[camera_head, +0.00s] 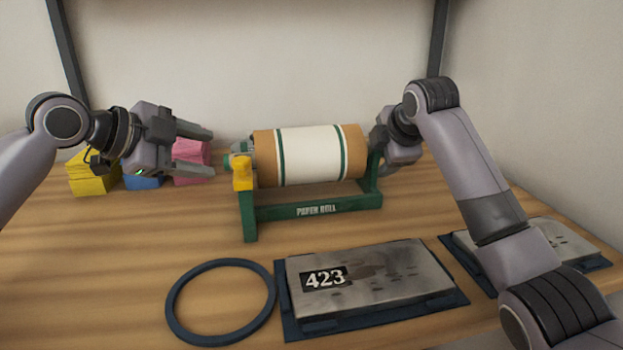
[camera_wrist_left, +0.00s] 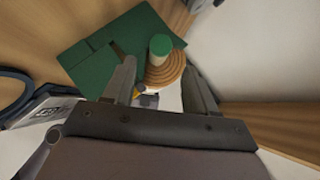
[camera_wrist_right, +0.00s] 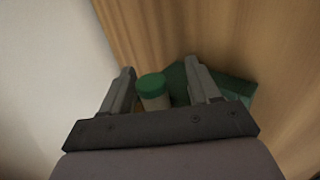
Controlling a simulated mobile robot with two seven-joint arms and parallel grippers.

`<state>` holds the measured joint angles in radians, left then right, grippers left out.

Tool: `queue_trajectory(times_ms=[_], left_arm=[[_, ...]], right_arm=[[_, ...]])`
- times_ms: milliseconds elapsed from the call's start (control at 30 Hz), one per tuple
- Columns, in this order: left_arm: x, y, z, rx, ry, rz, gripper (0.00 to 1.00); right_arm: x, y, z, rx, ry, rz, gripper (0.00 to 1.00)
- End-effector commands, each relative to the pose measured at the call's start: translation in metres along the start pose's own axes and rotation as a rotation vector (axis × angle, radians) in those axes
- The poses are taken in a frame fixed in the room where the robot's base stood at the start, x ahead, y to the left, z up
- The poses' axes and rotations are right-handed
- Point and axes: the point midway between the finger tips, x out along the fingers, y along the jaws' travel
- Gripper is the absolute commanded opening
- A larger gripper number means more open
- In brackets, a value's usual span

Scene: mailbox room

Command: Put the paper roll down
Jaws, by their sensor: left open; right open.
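The paper roll (camera_head: 309,156) is brown with a white, green-striped band. It lies level in the green stand (camera_head: 316,210) marked "PAPER ROLL", between the two uprights. My left gripper (camera_head: 205,153) is open and empty, just left of the roll's left end. In the left wrist view the roll's green-tipped rod end (camera_wrist_left: 160,46) shows between the open fingers, apart from them. My right gripper (camera_head: 379,148) is at the roll's right end, partly hidden. In the right wrist view it is open, with the green-tipped rod end (camera_wrist_right: 151,86) between its fingers.
Yellow (camera_head: 92,173), blue (camera_head: 142,182) and pink (camera_head: 190,160) blocks stand at the back left. A dark blue ring (camera_head: 221,265) and a metal plate marked 423 (camera_head: 390,280) lie in front. Another plate (camera_head: 553,240) is at right, under my right arm.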

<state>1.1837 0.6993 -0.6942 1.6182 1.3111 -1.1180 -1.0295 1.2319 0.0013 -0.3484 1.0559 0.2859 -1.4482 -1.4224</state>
Motion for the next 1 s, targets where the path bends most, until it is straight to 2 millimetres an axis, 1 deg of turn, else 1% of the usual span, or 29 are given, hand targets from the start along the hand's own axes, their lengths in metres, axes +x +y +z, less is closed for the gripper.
queue_trajectory(times_ms=[33, 200, 367, 467, 633, 900, 1000], left_arm=[[-0.006, 0.004, 0.004, -0.002, -0.008, 0.004, 0.57], [-0.026, 0.0, 0.002, 0.0, -0.007, 0.0, 0.57], [-0.033, -0.001, 0.0, 0.004, -0.007, -0.002, 0.57], [-0.034, -0.002, -0.001, 0.004, -0.006, -0.003, 0.57], [-0.035, -0.003, -0.001, 0.005, -0.005, -0.004, 0.57], [-0.035, -0.004, -0.002, 0.005, -0.005, -0.005, 0.57], [-0.035, -0.004, -0.002, 0.005, -0.005, -0.005, 0.57]], right_arm=[[0.001, -0.001, 0.0, 0.0, 0.0, 0.0, 0.61], [0.001, -0.001, 0.0, 0.0, 0.0, 0.0, 0.61], [-0.002, 0.0, 0.001, 0.001, 0.0, 0.001, 0.61], [-0.009, 0.001, 0.0, 0.001, 0.0, 0.002, 0.61], [-0.032, 0.001, 0.001, 0.0, 0.0, 0.003, 0.61], [-0.085, 0.001, 0.001, -0.001, -0.001, 0.005, 0.61], [-0.101, 0.0, 0.0, 0.0, 0.001, 0.003, 0.61]])
